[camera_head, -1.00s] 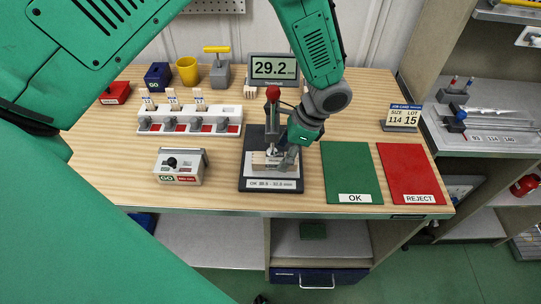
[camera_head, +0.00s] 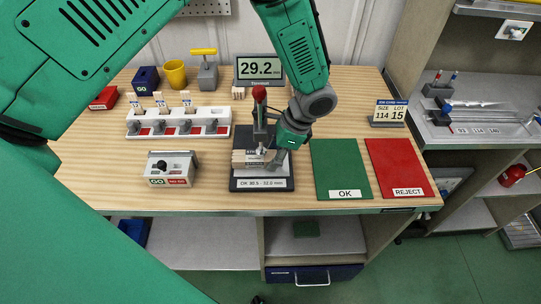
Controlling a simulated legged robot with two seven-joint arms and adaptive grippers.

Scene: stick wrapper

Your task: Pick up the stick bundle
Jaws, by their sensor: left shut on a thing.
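The stick bundle (camera_head: 243,161) is a small pale wooden bundle with a printed label. It is at the black gauge stand (camera_head: 261,184), which has a red-knobbed lever and a plate reading "OK 30.5 - 32.0 mm". My left gripper (camera_head: 269,161) comes down from the upper right and is shut on the bundle. The fingers hide the bundle's right part. I cannot tell whether the bundle touches the gauge base. The display (camera_head: 259,68) behind reads 29.2. My right gripper is not in view.
A green OK mat (camera_head: 341,168) and a red REJECT mat (camera_head: 395,165) lie bare to the right. A white rack (camera_head: 177,122) with several slots stands at left, with a GO/NO GO gauge (camera_head: 170,167) before it. A job card (camera_head: 390,112) stands behind the mats.

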